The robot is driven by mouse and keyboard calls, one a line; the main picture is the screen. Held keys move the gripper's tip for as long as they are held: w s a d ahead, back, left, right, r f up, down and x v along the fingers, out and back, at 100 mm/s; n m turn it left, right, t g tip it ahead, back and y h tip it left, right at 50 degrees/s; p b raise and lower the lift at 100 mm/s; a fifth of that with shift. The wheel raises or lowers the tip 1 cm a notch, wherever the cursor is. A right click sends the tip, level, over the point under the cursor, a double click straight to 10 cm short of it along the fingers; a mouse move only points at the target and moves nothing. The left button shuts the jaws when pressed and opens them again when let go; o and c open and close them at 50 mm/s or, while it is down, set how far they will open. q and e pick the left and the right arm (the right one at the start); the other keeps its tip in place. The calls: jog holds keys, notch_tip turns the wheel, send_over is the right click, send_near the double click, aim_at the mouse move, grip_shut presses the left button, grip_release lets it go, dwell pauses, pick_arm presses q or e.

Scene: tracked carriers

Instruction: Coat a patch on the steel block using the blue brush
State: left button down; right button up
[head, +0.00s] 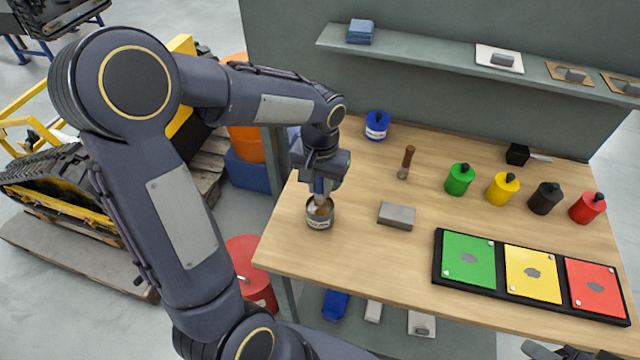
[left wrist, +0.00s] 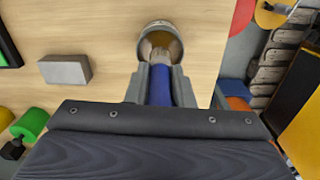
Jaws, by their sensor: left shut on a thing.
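My left gripper (head: 322,183) is shut on the blue brush (head: 319,187) and holds it upright over an open tin (head: 320,220). The brush's bristle end is down in the mouth of the tin. In the left wrist view the blue handle (left wrist: 158,88) sits between the fingers and the tin (left wrist: 160,32) shows beyond them. The grey steel block (head: 397,215) lies on the table to the right of the tin, apart from it; it also shows in the left wrist view (left wrist: 65,70).
A brown-handled brush (head: 406,163) stands behind the block. A blue pot (head: 377,125) stands at the back, and green (head: 459,179), yellow, black and red pots to the right. A tray (head: 437,270) of coloured plates lies at the front right. Table around the block is clear.

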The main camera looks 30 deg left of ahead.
pick_arm(q)
jog(key=shift+r+p, duration=1.75)
jog(key=shift+r, duration=0.65)
